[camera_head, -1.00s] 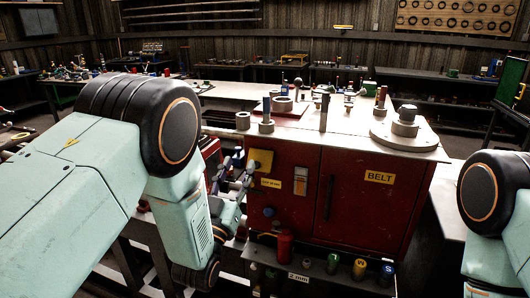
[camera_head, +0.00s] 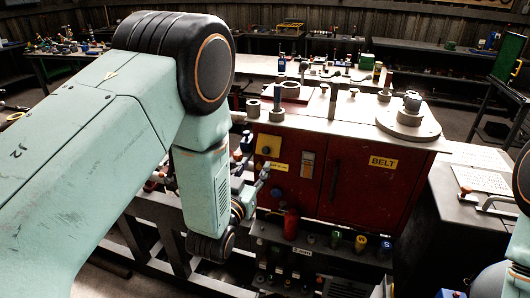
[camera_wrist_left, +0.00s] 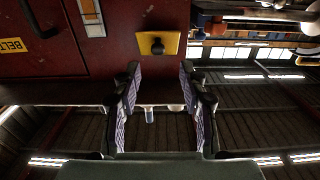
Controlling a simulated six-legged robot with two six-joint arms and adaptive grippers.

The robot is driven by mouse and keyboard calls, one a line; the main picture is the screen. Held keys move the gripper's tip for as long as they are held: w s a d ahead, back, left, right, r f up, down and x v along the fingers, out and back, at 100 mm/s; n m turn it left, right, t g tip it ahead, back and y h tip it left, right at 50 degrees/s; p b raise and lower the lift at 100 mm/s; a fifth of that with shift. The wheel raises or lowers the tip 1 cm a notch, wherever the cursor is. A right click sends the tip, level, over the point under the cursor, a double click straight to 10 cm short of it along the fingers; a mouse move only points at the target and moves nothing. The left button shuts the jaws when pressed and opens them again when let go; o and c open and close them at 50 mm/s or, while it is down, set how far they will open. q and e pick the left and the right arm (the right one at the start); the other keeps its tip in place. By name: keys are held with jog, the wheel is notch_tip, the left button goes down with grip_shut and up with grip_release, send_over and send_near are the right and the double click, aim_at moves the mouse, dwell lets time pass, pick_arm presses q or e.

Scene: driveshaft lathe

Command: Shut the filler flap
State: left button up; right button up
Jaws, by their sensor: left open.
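The yellow plate with a dark round knob, which looks like the filler flap (camera_head: 268,145), is at the upper left of the red cabinet's front. In the left wrist view the yellow flap (camera_wrist_left: 171,37) shows just beyond the fingertips, with its knob about midway between them. I cannot tell how far it stands off the cabinet. My left gripper (camera_head: 252,161) is open and empty, in front of the cabinet near the flap. Its two fingers also show apart in the left wrist view (camera_wrist_left: 158,75). My right gripper is out of view; only part of that arm shows.
A lower shelf holds a red cylinder (camera_head: 291,224) and coloured containers. A grey bench (camera_head: 450,215) stands at the right.

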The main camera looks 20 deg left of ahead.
aim_at(266, 152)
pick_arm(q)
jog(key=w, duration=0.5)
jog(key=shift+w+d+p, duration=0.25)
jog(key=shift+d+p, duration=0.15)
jog(key=shift+w+a, duration=0.3)
jog(key=shift+w, duration=0.5)
jog(key=shift+w+d+f, duration=0.1)
jog(key=shift+w+d, duration=0.15)
jog(key=shift+s+a, duration=0.15)
jog(key=shift+s, duration=0.05)
jog(key=c, duration=0.6)
grip_shut()
